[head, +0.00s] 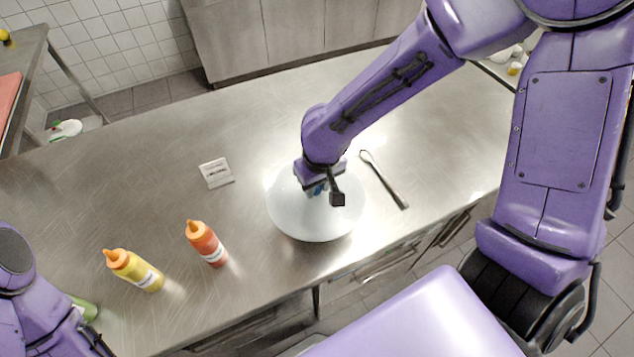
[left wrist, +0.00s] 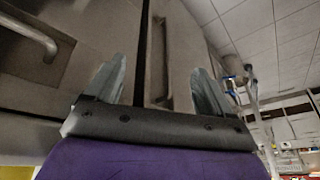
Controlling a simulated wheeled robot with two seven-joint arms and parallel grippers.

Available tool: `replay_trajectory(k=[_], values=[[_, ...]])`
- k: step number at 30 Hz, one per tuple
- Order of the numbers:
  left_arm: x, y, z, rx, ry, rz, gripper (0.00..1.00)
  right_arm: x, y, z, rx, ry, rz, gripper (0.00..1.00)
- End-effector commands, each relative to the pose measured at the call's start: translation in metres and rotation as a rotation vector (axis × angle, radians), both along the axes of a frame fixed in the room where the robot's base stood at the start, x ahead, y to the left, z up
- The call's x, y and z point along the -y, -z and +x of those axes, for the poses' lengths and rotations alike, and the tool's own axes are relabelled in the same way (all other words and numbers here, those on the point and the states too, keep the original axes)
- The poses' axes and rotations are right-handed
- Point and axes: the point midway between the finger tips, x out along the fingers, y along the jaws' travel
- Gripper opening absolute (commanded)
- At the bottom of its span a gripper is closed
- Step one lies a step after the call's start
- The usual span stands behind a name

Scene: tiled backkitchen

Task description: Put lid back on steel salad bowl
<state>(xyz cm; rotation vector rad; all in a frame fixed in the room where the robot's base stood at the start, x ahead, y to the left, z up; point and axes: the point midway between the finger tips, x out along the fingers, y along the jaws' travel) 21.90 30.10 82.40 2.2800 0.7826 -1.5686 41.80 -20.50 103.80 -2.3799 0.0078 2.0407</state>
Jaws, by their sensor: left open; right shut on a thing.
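A pale, round, glassy lid (head: 312,222) shows from above on the steel counter in the head view. My right gripper (head: 318,188) is over its middle and shut on the lid; the grip point is mostly hidden by my wrist. The steel salad bowl is not clearly seen; the lid and my arm cover that spot, and I cannot tell whether the lid touches a bowl. My left gripper (left wrist: 158,85) is open and empty in the left wrist view, facing cabinet fronts; in the head view only part of my left arm shows at the lower left.
On the steel counter (head: 130,200) stand a red sauce bottle (head: 207,244) and a yellow sauce bottle (head: 134,270) at the left. A spoon-like utensil (head: 384,180) lies right of the lid. A green item (head: 84,308) sits by my left arm.

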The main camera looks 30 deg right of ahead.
Motion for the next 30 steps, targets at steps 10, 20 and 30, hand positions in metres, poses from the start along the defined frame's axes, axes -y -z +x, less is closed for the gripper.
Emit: replay_trajectory(k=[10, 20, 30], values=[[0.0, -0.0015, 0.0, 0.0, 0.0, 0.0, 0.83, 0.0, 0.0001, 0.0001, 0.0, 0.001, -0.001, 0.0], [-0.0001, -0.0014, 0.0, 0.0, 0.0, 0.0, 0.83, 0.0001, 0.0001, 0.0001, 0.0, 0.001, -0.001, 0.6], [0.0, -0.0014, 0.0, 0.0, 0.0, 0.0, 0.83, 0.0001, 0.0002, 0.0, 0.0, 0.001, -0.001, 0.86]])
